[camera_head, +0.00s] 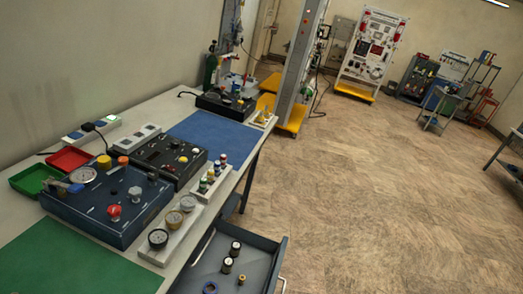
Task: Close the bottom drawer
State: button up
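An open grey drawer (214,268) sticks out to the right from under the workbench at the bottom of the head view. Several small black and brass cylindrical parts and a blue ring lie in it. A handle (283,285) shows on its right front edge, partly cut off by the frame. I cannot tell whether this is the bottom drawer, as the drawer stack below is out of view. My gripper is not in view.
The workbench (190,117) holds a dark blue control panel (75,205), a black panel (160,158), gauges (174,219), a blue mat (222,137) and a green mat (60,268). The tiled floor (370,190) to the right is clear. Racks and boards stand at the back.

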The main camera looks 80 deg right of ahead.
aim_at(260, 258)
jog(key=z, duration=0.15)
jog(key=k, duration=0.85)
jog(key=z, duration=1.35)
